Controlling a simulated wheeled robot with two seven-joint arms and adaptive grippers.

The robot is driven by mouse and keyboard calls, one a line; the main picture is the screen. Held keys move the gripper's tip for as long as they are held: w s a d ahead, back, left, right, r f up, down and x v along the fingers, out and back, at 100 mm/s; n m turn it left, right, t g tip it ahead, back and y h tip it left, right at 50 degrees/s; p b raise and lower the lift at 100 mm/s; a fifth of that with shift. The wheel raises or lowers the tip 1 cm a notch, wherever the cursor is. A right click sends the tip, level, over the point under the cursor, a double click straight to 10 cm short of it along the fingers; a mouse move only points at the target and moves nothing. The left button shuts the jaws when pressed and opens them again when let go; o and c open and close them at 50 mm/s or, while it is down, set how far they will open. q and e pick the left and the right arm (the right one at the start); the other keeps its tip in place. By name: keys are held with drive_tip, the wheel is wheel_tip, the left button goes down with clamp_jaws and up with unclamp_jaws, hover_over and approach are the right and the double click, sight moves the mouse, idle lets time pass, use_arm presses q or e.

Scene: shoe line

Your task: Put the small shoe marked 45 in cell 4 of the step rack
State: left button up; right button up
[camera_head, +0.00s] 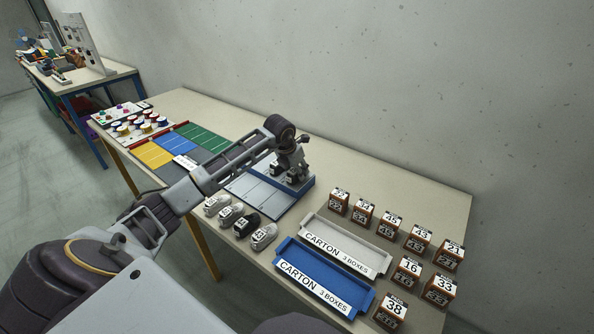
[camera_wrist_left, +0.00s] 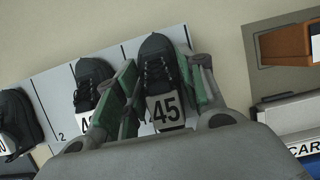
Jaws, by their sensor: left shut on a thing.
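The black shoe with a white 45 label (camera_wrist_left: 158,62) is between the green-padded fingers of my left gripper (camera_wrist_left: 158,90) in the wrist view. The gripper is shut on it. The shoe is over or on the light step rack (camera_wrist_left: 52,92); I cannot tell if it touches. The rack also shows in the head view (camera_head: 262,196), with my left gripper (camera_head: 291,166) at its far right part. Another dark shoe (camera_wrist_left: 88,75) with a partly covered label stands on the rack, left of the held one. A rack number 2 shows further left. My right gripper is out of view.
Another dark shoe (camera_wrist_left: 18,118) is at the wrist view's left edge. Several shoes (camera_head: 240,224) stand in a row before the rack. A white carton tray (camera_head: 313,219), a blue carton tray (camera_head: 281,247) and several numbered brown boxes (camera_head: 410,268) are to the right.

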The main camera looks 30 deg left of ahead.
use_arm(q)
drive_tip(key=shift+f, duration=0.1)
drive_tip(key=o, duration=1)
drive_tip(key=v, duration=1.2)
